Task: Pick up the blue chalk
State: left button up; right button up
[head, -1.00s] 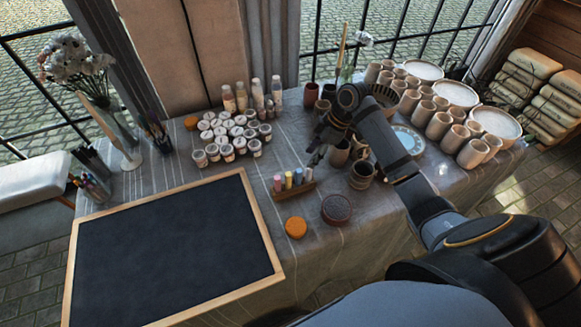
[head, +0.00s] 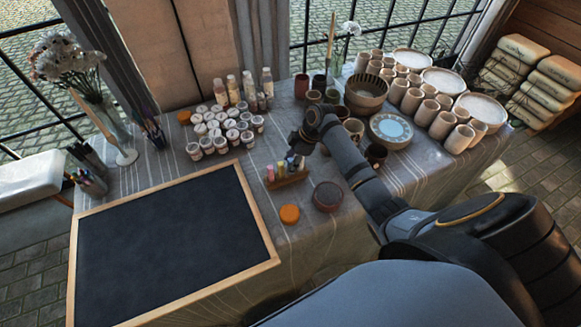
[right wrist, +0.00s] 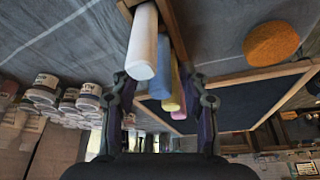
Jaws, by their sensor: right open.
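The blue chalk (right wrist: 162,68) stands in a row with a white chalk (right wrist: 142,45), a yellow chalk (right wrist: 172,101) and a pink chalk (right wrist: 179,114) in the right wrist view. In the head view the row stands in a small wooden holder (head: 287,181), with the pink end at the left. My right gripper (head: 296,158) is at the right end of the row and partly covers the blue and white chalks. In the right wrist view its open fingers (right wrist: 160,82) appear on either side of the row; contact cannot be told. My left gripper is not in view.
A framed blackboard (head: 258,212) lies left of the holder. An orange sponge (head: 289,214) and a dark round pot (head: 327,196) are in front of it. Paint jars (head: 220,143) stand behind left. Mugs (head: 441,124), a bowl (head: 366,92) and plates (head: 391,130) fill the right.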

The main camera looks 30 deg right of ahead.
jog(key=shift+s, duration=0.1)
jog(key=shift+c, duration=1.8)
grip_shut()
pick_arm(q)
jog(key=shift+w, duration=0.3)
pick_arm(e)
jog(key=shift+r, duration=0.1)
jog(key=shift+r, duration=0.25)
notch_tip(320, 180, up, 2)
jog(key=shift+r+b, duration=0.25)
jog(key=shift+b, duration=0.35)
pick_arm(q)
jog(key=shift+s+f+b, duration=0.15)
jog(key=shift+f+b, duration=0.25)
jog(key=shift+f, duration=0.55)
pick_arm(e)
jog(key=s+a+r, duration=0.4)
jog(key=s+r, duration=0.6)
jog(key=s, duration=0.3)
jog(key=shift+a, duration=0.2)
